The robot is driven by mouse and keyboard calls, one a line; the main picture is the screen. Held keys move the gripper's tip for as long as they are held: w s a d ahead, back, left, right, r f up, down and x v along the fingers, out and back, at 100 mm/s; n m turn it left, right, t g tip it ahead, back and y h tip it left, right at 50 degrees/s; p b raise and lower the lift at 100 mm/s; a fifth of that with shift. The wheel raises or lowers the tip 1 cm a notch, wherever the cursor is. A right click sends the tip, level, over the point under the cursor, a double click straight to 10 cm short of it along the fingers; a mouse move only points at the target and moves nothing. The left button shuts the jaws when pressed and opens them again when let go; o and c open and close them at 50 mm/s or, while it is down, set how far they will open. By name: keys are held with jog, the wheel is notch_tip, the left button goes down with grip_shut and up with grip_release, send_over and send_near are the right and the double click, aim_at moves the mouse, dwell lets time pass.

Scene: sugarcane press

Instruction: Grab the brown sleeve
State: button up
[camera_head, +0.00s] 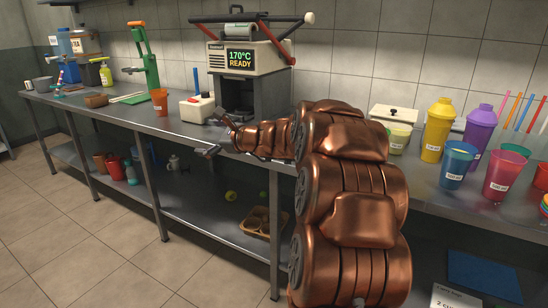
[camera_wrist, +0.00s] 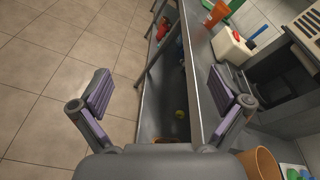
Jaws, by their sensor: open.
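A brown, open-topped round piece (camera_wrist: 262,163), likely the brown sleeve, shows in the lower right corner of the wrist view, partly cut off by the frame. It stands on the counter, to the right of my gripper (camera_wrist: 160,92). I cannot make it out in the head view, where my arm covers that part of the counter. My gripper (camera_head: 212,136) is open and empty, with its fingers spread wide at the front edge of the counter. Nothing is between the fingers.
The steel counter (camera_head: 120,113) runs along the wall above a lower shelf. The press machine (camera_head: 240,60) stands behind my gripper. A white box (camera_head: 196,108) and an orange cup (camera_head: 160,104) stand to its left. Coloured cups crowd the right end. The floor in front is clear.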

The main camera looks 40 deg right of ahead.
jog(key=s+d+f+m+h+b, duration=0.1)
jog(key=d+f+m+h+b, duration=0.1)
jog(key=d, duration=0.6)
jog(key=s+d+f+m+t+h+b, duration=0.1)
jog(key=d+f+m+h+b, duration=0.1)
jog(key=d, duration=0.7)
jog(key=s+d+f+m+t+h+b, duration=0.1)
jog(key=d+f+m+h+b, duration=0.1)
jog(key=d+m, duration=0.5)
jog(key=shift+s+d+f+h, duration=0.15)
jog(key=shift+d+f+h, duration=0.2)
jog(key=shift+d+h, duration=0.3)
jog(key=shift+s+d+f+h, duration=0.15)
jog(key=shift+d+f+h, duration=0.15)
jog(key=shift+d+h, duration=0.35)
jog(key=shift+w+d, duration=0.1)
jog(key=shift+w+d+r, duration=0.1)
jog(key=shift+w, duration=0.2)
jog(key=shift+w+d, duration=0.15)
jog(key=shift+w, duration=0.5)
jog(key=shift+w+d, duration=0.2)
jog(key=shift+w, duration=0.35)
jog(key=shift+x, duration=2.15)
